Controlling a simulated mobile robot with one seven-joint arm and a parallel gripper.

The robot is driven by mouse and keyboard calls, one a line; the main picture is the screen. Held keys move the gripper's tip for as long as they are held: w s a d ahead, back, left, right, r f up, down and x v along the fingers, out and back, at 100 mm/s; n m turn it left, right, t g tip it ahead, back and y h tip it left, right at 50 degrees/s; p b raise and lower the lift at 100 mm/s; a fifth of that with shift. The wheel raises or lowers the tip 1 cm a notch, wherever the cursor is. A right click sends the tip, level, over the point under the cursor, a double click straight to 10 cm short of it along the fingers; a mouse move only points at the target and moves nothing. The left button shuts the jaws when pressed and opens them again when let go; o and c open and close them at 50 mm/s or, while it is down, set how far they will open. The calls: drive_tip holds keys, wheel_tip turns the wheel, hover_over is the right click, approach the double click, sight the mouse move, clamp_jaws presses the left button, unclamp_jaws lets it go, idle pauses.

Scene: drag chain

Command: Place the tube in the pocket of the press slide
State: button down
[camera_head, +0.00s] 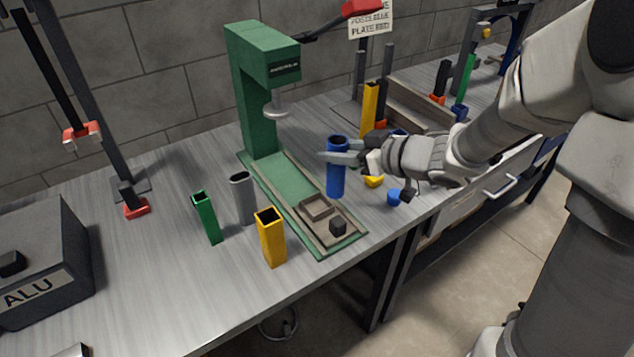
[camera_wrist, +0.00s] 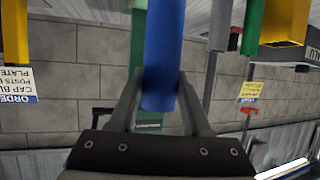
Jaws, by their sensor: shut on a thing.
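My gripper (camera_head: 340,157) is shut on a blue round tube (camera_head: 336,181), near its upper end. The tube is upright, open at the top, and appears to be above the table to the right of the press slide. In the wrist view the blue tube (camera_wrist: 163,50) runs between both fingers. The press slide (camera_head: 315,204) sits on the green base of the press (camera_head: 252,90), pulled out toward the front. Its square pocket (camera_head: 317,208) looks empty, with a dark knob (camera_head: 338,226) in front of it. The press ram (camera_head: 276,107) is up, behind the slide.
A green tube (camera_head: 207,218), a grey tube (camera_head: 243,200) and a yellow tube (camera_head: 271,240) stand left of the slide. A yellow cap (camera_head: 373,181) and a blue cap (camera_head: 394,196) lie right. A dark ALU box (camera_head: 45,262) is far left. A rack (camera_head: 425,105) stands behind.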

drive_tip(key=w+a+f+b, duration=0.1)
drive_tip(key=a+f+b, duration=0.2)
drive_tip(key=f, duration=0.3)
drive_tip(key=shift+w+a+f, duration=0.15)
drive_tip(key=shift+a+f, duration=0.1)
drive_tip(key=shift+a, duration=0.25)
drive_tip(key=shift+f, duration=0.15)
drive_tip(key=shift+c, duration=1.8)
unclamp_jaws()
drive_tip(key=p+v, duration=0.4)
drive_tip(key=v, duration=0.8)
